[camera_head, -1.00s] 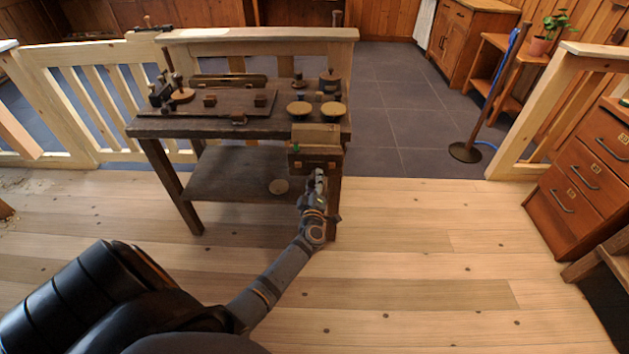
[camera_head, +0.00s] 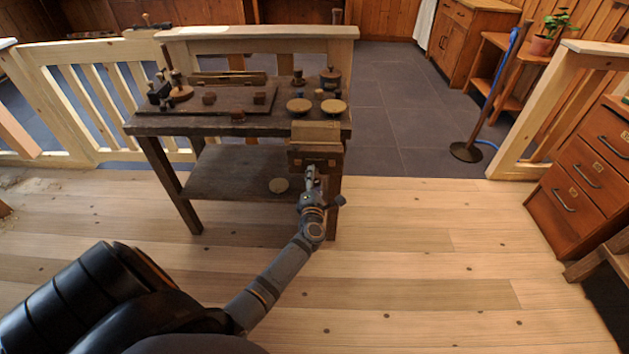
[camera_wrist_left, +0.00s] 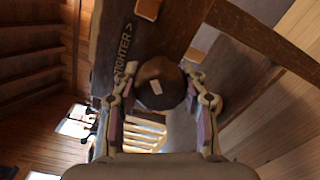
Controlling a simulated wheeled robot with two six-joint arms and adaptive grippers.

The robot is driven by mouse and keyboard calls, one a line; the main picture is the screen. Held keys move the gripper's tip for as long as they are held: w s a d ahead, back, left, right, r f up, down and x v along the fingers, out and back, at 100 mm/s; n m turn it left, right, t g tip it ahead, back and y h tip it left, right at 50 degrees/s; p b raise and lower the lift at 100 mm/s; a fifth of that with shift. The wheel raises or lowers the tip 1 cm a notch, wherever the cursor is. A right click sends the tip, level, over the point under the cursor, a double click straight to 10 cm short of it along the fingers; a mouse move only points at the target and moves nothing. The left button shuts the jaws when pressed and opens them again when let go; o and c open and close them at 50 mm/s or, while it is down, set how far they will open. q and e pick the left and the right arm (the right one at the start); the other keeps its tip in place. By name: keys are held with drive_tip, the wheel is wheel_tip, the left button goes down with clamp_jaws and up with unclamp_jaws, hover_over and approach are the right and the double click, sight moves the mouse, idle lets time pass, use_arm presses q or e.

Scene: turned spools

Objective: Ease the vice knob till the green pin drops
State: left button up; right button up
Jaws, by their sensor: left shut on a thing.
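The vice (camera_head: 316,131) is a wooden block at the right front corner of the dark workbench. Its round dark brown knob (camera_wrist_left: 160,84) has a small pale mark and sits between the two fingers of my left gripper (camera_wrist_left: 161,100), which is shut on it. Beside the knob, the dark vice face carries lettering, of which "TIGHTER >" or part of it reads. In the head view my left gripper (camera_head: 311,172) is at the vice front and hides the knob. I cannot make out the green pin now. My right gripper is not in view.
The workbench (camera_head: 165,126) holds turned pieces, including two pale-topped round ones (camera_head: 334,106). A pale railing (camera_head: 90,110) stands behind. Drawers (camera_head: 585,165) stand at the right; the floor between is clear.

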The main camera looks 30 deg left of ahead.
use_arm(q)
drive_tip(key=n, duration=0.1)
drive_tip(key=n+b, duration=0.1)
drive_tip(key=n, duration=0.1)
drive_tip(key=shift+w+r, duration=0.1)
drive_tip(key=shift+r, duration=0.1)
drive_tip(key=shift+n, duration=0.4)
drive_tip(key=n+b, duration=0.2)
drive_tip(key=n, duration=0.2)
drive_tip(key=shift+n, duration=0.3)
drive_tip(key=n+b, duration=0.2)
drive_tip(key=n, duration=0.2)
drive_tip(key=shift+n, duration=0.3)
drive_tip(key=shift+n+b, duration=0.4)
drive_tip(key=shift+n, duration=0.4)
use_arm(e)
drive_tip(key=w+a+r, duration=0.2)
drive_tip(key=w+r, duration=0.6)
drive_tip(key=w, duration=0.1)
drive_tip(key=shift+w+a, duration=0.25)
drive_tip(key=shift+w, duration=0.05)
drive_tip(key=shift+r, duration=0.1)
